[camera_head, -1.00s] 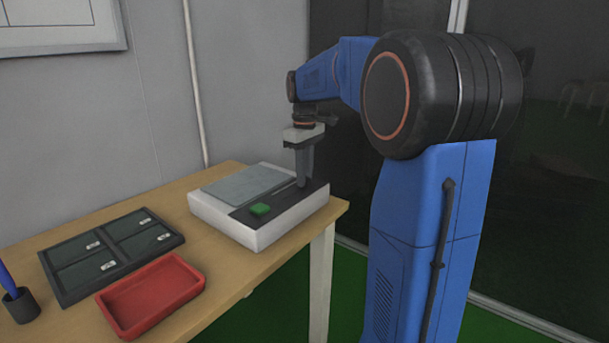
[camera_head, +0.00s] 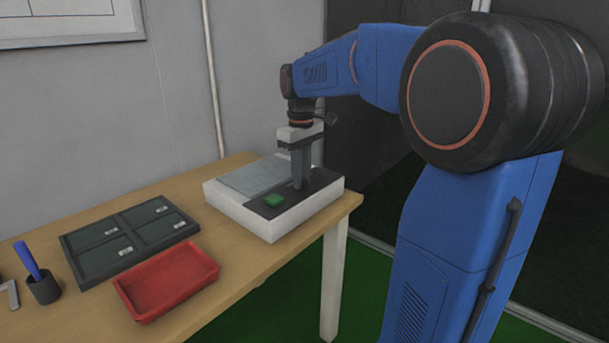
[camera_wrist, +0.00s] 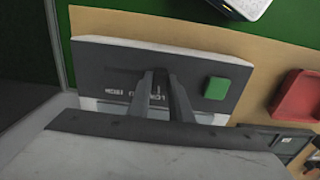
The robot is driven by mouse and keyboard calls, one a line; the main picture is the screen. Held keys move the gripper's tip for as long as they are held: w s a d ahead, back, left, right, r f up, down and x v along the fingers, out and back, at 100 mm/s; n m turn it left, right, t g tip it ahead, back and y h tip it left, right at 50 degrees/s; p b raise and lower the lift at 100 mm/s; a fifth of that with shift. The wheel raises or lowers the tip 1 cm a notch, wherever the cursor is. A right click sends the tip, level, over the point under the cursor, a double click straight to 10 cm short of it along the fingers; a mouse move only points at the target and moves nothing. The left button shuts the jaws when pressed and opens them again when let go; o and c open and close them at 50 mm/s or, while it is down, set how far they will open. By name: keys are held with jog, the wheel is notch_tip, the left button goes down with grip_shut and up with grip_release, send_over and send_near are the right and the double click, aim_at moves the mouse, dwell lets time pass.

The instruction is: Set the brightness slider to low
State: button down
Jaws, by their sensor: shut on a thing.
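The control box (camera_head: 262,226) is a white box on the table with a grey plate on top and a dark control panel (camera_head: 322,182). A green button (camera_head: 273,200) sits on the panel. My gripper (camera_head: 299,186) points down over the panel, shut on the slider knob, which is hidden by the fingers. In the wrist view, the fingers of my gripper (camera_wrist: 161,72) reach the dark panel (camera_wrist: 105,65), left of the green button (camera_wrist: 216,88). Small white lettering and marks lie beside the fingers, partly covered and hard to read.
A red tray (camera_head: 205,281) and a dark tray (camera_head: 74,241) with several compartments stand left of the box on the wooden table (camera_head: 240,300). A dark cup (camera_head: 45,290) with a blue item is farther left. The wall is behind; the table's right edge is close to the box.

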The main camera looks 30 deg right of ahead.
jog(key=shift+a, duration=0.15)
jog(key=c, duration=1.6)
grip_release()
jog(key=shift+s+a, duration=0.1)
jog(key=shift+a, duration=0.05)
notch_tip(320, 180, up, 17)
jog(key=shift+r, duration=0.2)
jog(key=s+a+f+m+t, duration=0.1)
jog(key=s+a+f, duration=0.1)
jog(key=s+f, duration=0.7)
jog(key=s+a+f+m+t, duration=0.1)
jog(key=s+a+f+t, duration=0.1)
jog(key=s+f, duration=0.7)
jog(key=s+a+f+m+t, duration=0.1)
jog(key=s+a+f+m, duration=0.1)
jog(key=s+f, duration=0.7)
jog(key=shift+a+f+t, duration=0.4)
jog(key=shift+a, duration=0.45)
